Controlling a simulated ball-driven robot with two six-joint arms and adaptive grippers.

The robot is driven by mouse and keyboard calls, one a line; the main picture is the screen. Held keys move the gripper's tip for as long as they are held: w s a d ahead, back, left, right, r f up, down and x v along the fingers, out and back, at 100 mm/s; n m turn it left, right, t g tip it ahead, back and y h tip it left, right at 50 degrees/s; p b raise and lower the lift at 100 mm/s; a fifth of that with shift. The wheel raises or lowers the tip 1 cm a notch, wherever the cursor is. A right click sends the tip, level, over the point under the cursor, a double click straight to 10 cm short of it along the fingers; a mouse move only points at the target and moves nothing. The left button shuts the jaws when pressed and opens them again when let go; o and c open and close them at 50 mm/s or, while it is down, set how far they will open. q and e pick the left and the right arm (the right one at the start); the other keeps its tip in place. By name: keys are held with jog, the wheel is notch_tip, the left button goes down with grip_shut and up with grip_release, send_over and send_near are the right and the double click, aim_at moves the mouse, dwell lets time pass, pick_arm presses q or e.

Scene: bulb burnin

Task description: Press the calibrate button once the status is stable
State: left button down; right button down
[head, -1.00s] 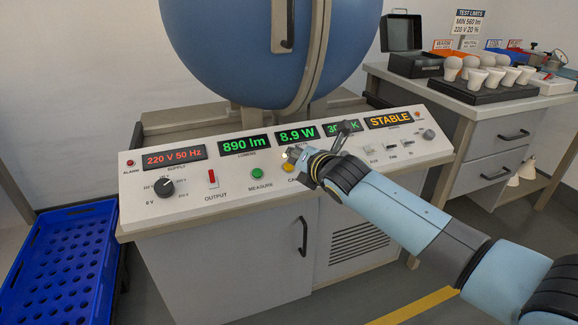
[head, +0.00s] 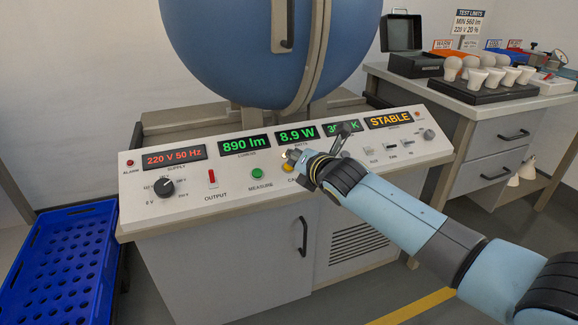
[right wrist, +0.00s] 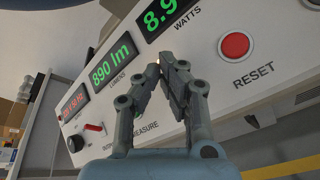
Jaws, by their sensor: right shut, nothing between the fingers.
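The status display (head: 389,120) reads STABLE in orange at the right of the sloped control panel (head: 225,185). The calibrate button (head: 288,168) is yellow and partly hidden behind my right gripper (head: 288,155). My right gripper is shut and empty, with its fingertips over the panel just above the button in the head view. In the right wrist view the closed fingertips (right wrist: 170,62) are in front of the panel below the watts display (right wrist: 165,15), and the calibrate button is hidden. I cannot tell whether the fingers touch the panel. My left gripper is out of view.
The green measure button (head: 257,173) and red output switch (head: 212,178) are to the left. A red reset button (right wrist: 234,46) shows in the right wrist view. A blue sphere (head: 240,50) stands behind the panel. A blue crate (head: 65,265) is at left.

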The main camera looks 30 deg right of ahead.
jog(key=shift+w+f, duration=0.2)
jog(key=shift+f, duration=0.15)
dwell(0.5)
dwell(0.3)
jog(key=shift+s+r+p, duration=0.4)
jog(key=shift+r+p, duration=0.4)
jog(key=shift+p, duration=0.1)
jog(key=shift+f, duration=0.1)
jog(key=r+p, duration=0.1)
jog(key=s+r+p, duration=0.1)
jog(key=r+p, duration=0.1)
jog(key=s+r+p, duration=0.1)
jog(key=p, duration=0.1)
jog(key=shift+s+a+r, duration=0.1)
jog(key=shift+a+r, duration=0.2)
